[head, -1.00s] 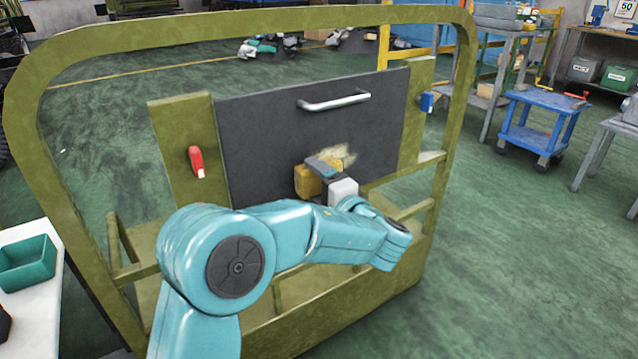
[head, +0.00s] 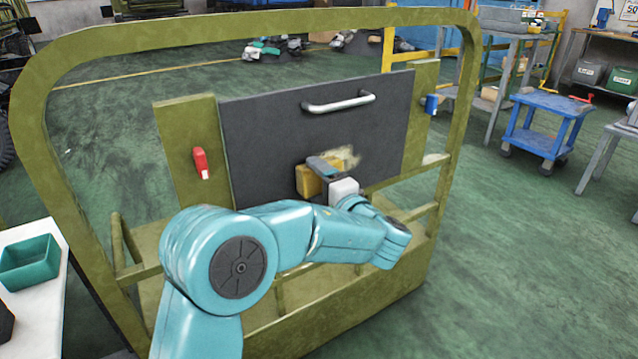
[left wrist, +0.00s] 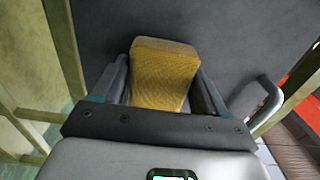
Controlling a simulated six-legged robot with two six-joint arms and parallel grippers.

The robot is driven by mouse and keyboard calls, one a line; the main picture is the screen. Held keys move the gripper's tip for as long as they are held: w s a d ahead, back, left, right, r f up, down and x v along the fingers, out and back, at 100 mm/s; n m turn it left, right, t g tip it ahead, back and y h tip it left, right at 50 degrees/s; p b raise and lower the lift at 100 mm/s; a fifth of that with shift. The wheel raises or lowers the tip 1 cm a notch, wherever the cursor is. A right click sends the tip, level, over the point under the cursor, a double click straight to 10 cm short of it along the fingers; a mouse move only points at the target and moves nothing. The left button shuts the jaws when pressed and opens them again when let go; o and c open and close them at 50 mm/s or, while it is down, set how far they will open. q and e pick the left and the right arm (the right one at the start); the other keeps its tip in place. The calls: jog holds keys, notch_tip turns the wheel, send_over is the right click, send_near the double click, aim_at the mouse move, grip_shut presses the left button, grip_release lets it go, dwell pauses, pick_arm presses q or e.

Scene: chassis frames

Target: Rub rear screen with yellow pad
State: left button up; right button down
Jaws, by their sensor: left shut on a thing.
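The rear screen is a dark grey panel (head: 265,140) with a silver handle (head: 338,103), set in an olive-green chassis frame (head: 235,22). A pale yellowish smudge (head: 349,156) shows on its lower right part. My left gripper (head: 322,172) is shut on the yellow pad (head: 308,183), in front of the panel just left of and below the smudge. In the left wrist view the pad (left wrist: 164,72) sits between the two fingers (left wrist: 162,88), with the dark panel (left wrist: 235,40) behind it. Whether the pad touches the panel I cannot tell. My right gripper is out of view.
A red clamp (head: 201,162) and a blue clamp (head: 431,104) sit on the olive posts beside the panel. A green bin (head: 30,262) stands on a white table at left. A blue cart (head: 545,125) stands at right. The green floor between is clear.

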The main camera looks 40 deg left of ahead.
pick_arm(q)
jog(key=shift+w+a, duration=0.2)
jog(key=shift+a, duration=0.25)
